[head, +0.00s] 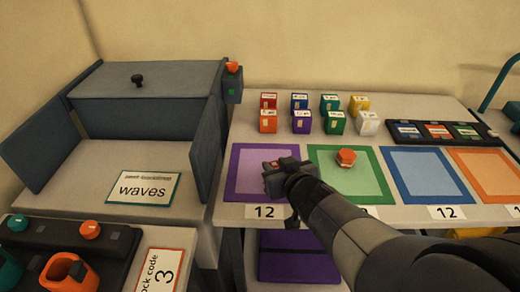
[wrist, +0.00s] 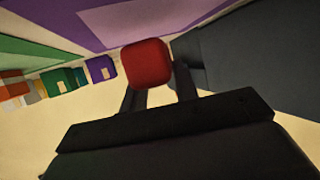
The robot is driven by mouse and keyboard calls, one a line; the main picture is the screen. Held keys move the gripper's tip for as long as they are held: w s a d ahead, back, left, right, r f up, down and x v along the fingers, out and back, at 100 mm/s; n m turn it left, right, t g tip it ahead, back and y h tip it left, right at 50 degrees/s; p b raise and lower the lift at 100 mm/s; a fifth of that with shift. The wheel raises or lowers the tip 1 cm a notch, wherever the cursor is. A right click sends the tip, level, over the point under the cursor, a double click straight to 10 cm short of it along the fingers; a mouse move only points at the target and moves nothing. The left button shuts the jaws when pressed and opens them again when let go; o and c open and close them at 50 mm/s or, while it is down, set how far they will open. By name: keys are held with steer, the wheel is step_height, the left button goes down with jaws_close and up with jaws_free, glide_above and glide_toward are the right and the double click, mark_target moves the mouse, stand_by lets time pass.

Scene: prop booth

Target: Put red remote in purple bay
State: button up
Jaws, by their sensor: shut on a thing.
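My gripper (head: 280,168) is over the purple bay (head: 240,180), a purple-bordered square on the right-hand table. It is shut on a small red object, which I take for the red remote. In the wrist view the red remote (wrist: 147,63) shows as a rounded red block between the fingertips (wrist: 158,80). In the head view the dark fingers hide most of the remote, and only a little red (head: 272,166) shows. I cannot tell whether it touches the bay's surface.
Several small coloured blocks (head: 301,123) stand in two rows behind the bays. An orange knob-like object (head: 346,157) sits on the green bay (head: 335,185). Blue (head: 425,185) and orange (head: 485,172) bays lie further right. A grey booth panel (head: 208,140) stands left of the purple bay.

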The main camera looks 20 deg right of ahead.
steer(key=shift+f+b, duration=0.6)
steer(key=shift+f, duration=0.6)
steer(key=shift+f, duration=0.25)
steer(key=o, duration=1)
steer(key=shift+r, duration=0.1)
steer(key=shift+c, duration=0.2)
steer(key=shift+r, duration=0.1)
